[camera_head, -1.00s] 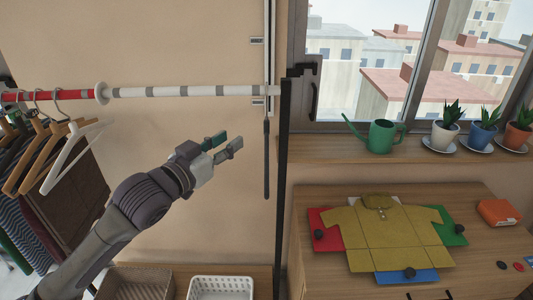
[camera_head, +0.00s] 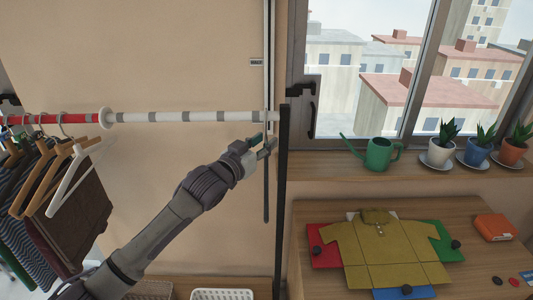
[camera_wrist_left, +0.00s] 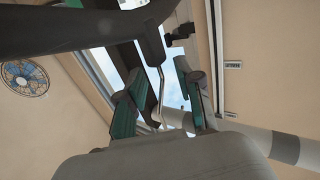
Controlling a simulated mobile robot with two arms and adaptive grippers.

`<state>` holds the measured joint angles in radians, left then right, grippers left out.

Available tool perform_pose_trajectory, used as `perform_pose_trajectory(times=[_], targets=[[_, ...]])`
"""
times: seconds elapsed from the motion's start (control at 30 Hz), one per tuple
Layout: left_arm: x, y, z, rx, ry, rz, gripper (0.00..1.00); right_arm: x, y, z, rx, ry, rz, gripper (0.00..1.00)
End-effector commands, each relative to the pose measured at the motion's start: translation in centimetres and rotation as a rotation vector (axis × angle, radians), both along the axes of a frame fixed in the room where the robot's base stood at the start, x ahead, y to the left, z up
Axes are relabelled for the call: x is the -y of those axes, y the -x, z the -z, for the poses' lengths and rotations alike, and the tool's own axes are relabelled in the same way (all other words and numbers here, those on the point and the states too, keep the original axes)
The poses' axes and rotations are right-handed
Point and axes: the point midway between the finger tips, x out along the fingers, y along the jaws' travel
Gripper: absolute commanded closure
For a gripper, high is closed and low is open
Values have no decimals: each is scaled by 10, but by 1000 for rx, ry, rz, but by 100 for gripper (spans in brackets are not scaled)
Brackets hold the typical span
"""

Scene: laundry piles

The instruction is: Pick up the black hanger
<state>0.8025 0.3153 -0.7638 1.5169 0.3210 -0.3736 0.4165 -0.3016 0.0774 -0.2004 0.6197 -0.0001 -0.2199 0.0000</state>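The black hanger (camera_head: 266,195) hangs edge-on at the right end of the rail in the head view, as a thin dark strip. In the left wrist view its dark body (camera_wrist_left: 85,33) crosses the top, and its metal hook (camera_wrist_left: 160,80) runs down between the fingers. My left gripper (camera_head: 264,142) is at the hanger's upper end, just below the rail. In the left wrist view the gripper (camera_wrist_left: 158,82) has its green-padded fingers apart, one on each side of the hook. Whether either finger touches it cannot be told. My right gripper is not in view.
The striped rail (camera_head: 175,117) runs above my left arm. Brown and white hangers with clothes (camera_head: 85,210) hang at its left. A dark post (camera_head: 282,200) stands right beside the hanger. A white basket (camera_head: 222,294) is below. A yellow shirt (camera_head: 388,250) lies on the wooden table (camera_head: 460,210).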

Motion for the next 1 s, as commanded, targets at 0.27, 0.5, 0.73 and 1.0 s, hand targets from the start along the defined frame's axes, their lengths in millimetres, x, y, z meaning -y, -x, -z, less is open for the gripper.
perform_pose_trajectory(times=[0.27, 0.5, 0.73, 1.0], targets=[[4, -4, 2, -1, -1, 1, 65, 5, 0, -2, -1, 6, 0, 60], [3, -4, 1, -1, -1, 1, 98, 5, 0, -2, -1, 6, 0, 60], [3, -4, 1, 0, 0, 1, 100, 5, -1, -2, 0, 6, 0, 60], [3, -5, 0, -1, -1, 0, 100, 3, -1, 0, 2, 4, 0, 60]])
